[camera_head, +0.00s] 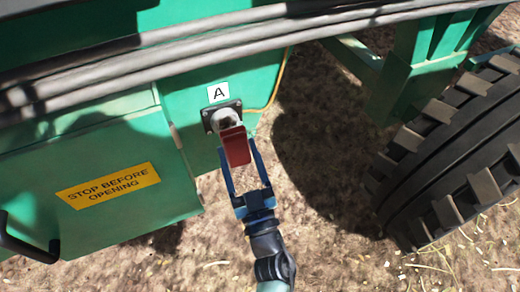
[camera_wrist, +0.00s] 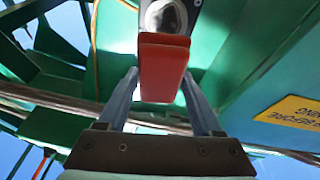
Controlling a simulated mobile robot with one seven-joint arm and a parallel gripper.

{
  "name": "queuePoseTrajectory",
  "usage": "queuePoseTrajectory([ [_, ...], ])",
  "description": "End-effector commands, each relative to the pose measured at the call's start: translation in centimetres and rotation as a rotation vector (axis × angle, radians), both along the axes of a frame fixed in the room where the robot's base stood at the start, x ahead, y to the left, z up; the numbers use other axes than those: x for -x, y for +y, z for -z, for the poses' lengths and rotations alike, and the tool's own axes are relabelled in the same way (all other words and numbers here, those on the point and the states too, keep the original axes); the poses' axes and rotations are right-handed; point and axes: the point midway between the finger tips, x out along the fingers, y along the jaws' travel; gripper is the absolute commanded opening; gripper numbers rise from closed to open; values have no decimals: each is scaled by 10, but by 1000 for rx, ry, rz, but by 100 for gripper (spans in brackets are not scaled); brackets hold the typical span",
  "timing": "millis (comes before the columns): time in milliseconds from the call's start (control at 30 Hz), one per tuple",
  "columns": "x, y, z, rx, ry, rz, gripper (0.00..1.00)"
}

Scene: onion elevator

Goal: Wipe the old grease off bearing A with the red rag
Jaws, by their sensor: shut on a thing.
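Bearing A (camera_head: 224,118) is a grey round housing on a dark square flange, fixed to the green machine panel below a white label marked A (camera_head: 218,92). My gripper (camera_head: 239,158) is shut on the red rag (camera_head: 236,147), a folded dark red piece that sticks out toward the bearing. The rag covers the lower part of the bearing in the head view; I cannot tell whether it touches. In the wrist view the rag (camera_wrist: 163,70) sits between the blue fingers, and the bearing (camera_wrist: 166,16) shows just beyond its far edge. Any grease on the bearing is not clear.
A green door with a yellow "STOP BEFORE OPENING" sign (camera_head: 108,186) and a black handle (camera_head: 28,240) stands to the left. A yellow line (camera_head: 277,85) runs beside the bearing. A large tyre (camera_head: 455,150) stands at right, over straw-strewn ground.

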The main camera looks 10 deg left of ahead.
Motion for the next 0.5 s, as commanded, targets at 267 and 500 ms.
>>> queuePoseTrajectory([
  [267, 15, 19, 25, -32, -52, -103, 22],
  [500, 3, 29, 26, -33, -55, -110, 22],
])
